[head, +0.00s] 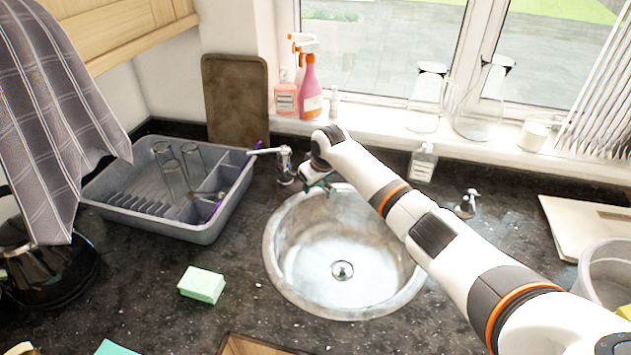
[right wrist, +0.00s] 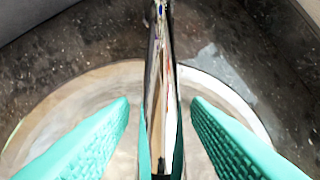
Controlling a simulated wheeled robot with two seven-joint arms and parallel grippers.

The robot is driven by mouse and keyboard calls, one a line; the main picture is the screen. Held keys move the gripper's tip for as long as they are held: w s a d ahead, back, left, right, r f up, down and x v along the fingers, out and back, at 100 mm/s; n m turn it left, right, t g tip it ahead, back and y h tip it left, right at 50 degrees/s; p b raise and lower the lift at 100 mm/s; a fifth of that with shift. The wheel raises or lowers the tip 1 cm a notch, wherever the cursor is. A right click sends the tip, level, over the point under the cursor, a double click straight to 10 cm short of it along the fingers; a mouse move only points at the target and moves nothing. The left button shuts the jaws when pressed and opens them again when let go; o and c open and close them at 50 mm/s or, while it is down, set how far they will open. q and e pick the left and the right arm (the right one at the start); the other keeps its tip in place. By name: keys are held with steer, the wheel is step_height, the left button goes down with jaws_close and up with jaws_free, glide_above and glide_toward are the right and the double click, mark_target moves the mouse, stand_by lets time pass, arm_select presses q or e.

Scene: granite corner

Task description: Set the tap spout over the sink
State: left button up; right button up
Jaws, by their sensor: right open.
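The chrome tap (head: 286,166) stands at the back left of the round metal sink (head: 270,250). A thin arm of the tap points left toward the dish rack; I cannot tell in the head view if this is spout or lever. My right gripper (head: 317,184) is beside the tap, above the sink's back left rim, partly hidden by its own wrist. In the right wrist view its teal fingers (right wrist: 160,103) are open. A shiny metal bar (right wrist: 160,70), apparently the spout, runs between them, with a gap on each side at the fingertips. My left gripper is not in view.
A grey dish rack (head: 150,222) with glasses stands left of the tap. A green sponge (head: 202,284) lies left of the sink. A soap bottle (head: 423,162) stands behind it. Spray bottles (head: 310,90) and glass jars (head: 428,95) line the sill. A board (head: 585,225) lies right.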

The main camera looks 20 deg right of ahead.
steer(key=shift+r, duration=0.1)
steer(key=b+v, duration=0.2)
steer(key=v, duration=1)
